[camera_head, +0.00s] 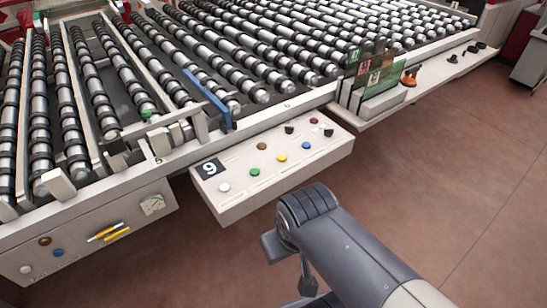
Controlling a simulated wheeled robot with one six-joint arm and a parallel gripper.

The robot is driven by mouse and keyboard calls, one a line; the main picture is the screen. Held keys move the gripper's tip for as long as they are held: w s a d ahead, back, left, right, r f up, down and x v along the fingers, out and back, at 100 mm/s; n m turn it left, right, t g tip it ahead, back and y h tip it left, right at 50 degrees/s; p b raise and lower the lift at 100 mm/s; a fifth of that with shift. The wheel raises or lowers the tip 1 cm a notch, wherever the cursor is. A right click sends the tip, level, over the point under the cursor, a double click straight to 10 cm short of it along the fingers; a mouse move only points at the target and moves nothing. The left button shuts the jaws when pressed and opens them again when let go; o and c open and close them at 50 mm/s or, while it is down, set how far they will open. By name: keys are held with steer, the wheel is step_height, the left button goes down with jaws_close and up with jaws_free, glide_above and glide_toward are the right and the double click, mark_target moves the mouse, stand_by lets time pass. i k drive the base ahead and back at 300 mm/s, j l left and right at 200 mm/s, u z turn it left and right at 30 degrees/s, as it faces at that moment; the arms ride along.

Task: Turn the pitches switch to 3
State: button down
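A white control box (285,185) juts out from the front of the roller table. Its sloped top carries white, green, yellow, blue, brown and red buttons. Two small black knobs (289,129) (328,132) sit toward its far right part. I cannot make out my gripper's fingers.
The roller table (245,125) fills the back. A lower left panel (85,245) holds a gauge, buttons and yellow handles. A rack of upright glass plates (376,80) stands right of the box, with an orange-handled item (411,77) beside it. The red-brown floor (460,160) at right is clear.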

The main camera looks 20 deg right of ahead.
mark_target(328, 132)
steer(key=i+l+z, duration=0.2)
steer(key=i+l, duration=0.75)
steer(key=l, duration=0.15)
